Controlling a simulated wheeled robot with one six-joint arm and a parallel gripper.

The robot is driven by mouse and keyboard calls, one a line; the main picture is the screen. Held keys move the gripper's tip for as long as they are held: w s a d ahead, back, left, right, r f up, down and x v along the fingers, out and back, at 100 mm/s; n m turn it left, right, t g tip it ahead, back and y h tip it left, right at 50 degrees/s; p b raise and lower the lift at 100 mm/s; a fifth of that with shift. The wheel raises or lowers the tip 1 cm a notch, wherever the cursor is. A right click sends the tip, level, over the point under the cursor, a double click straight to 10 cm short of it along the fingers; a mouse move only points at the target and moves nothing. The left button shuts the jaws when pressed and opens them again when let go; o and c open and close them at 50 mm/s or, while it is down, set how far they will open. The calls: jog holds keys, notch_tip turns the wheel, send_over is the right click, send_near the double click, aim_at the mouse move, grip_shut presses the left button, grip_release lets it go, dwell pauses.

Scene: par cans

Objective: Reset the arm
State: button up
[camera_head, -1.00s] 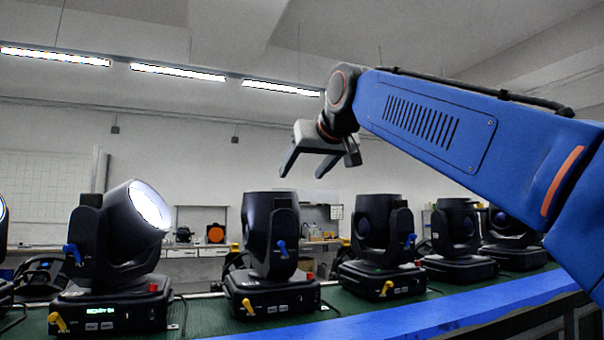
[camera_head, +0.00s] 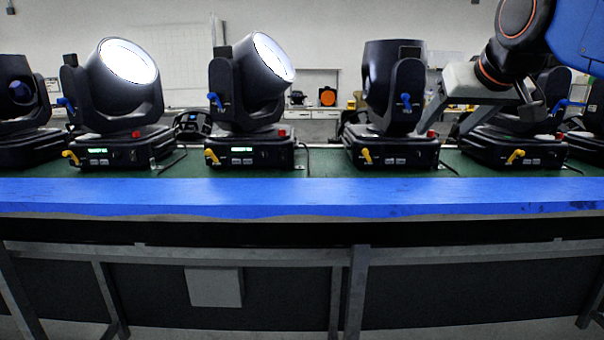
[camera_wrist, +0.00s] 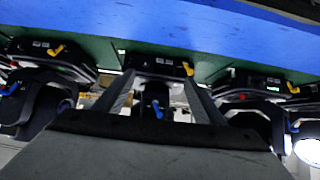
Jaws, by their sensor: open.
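My gripper (camera_head: 443,127) is at the right of the head view, its two grey fingers apart and pointing down and left. Nothing shows between them there. My arm (camera_head: 575,40) comes in from the upper right. In the wrist view my gripper (camera_wrist: 158,80) also shows its fingers spread. A dark moving-head lamp (camera_wrist: 157,98) appears between them in the picture, beyond the fingers. In the head view the fingers overlap the area between an unlit lamp (camera_head: 379,85) and the lamp behind my wrist (camera_head: 500,150). I cannot tell how close they are.
Several lamps stand in a row on a green bench top (camera_head: 320,166) with a blue front edge (camera_head: 300,197). Two lamps on the left (camera_head: 90,90) (camera_head: 235,85) are lit. Cables lie between the bases. Open air shows above the row.

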jog(key=s+f+g, duration=0.1)
jog(key=s+f, duration=0.5)
jog(key=f, duration=0.6)
jog(key=s+f+g, duration=0.2)
jog(key=s+f, duration=0.5)
jog(key=f, duration=0.6)
jog(key=s+f+g, duration=0.2)
jog(key=s+f, duration=0.5)
jog(key=f, duration=0.6)
jog(key=shift+d, duration=0.25)
